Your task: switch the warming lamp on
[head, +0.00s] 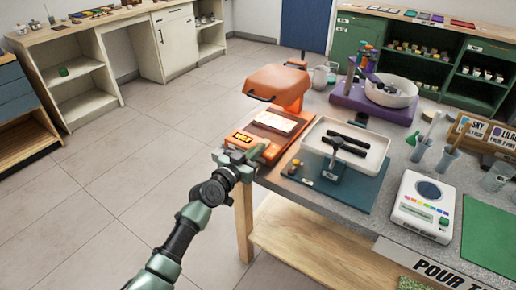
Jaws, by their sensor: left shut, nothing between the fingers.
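The warming lamp appears to be the orange device with a hood (278,82) on an arm above an orange base (245,140). The base has a dark front label, probably reading "MELT", and a pale bright slab lies under the hood. My left gripper (243,157) is shut and empty at the front left corner of this base, by the table edge. I cannot tell whether it touches the base. It hides part of the base's front, and I cannot make out a switch. My right gripper is not in view.
Right of the lamp, a white tray (316,138) with black bars stands on a blue-grey base (350,190). Behind are a glass jug (321,77) and a purple stand with a white bowl (392,90). A white scale (424,204) is at right. The floor left is clear.

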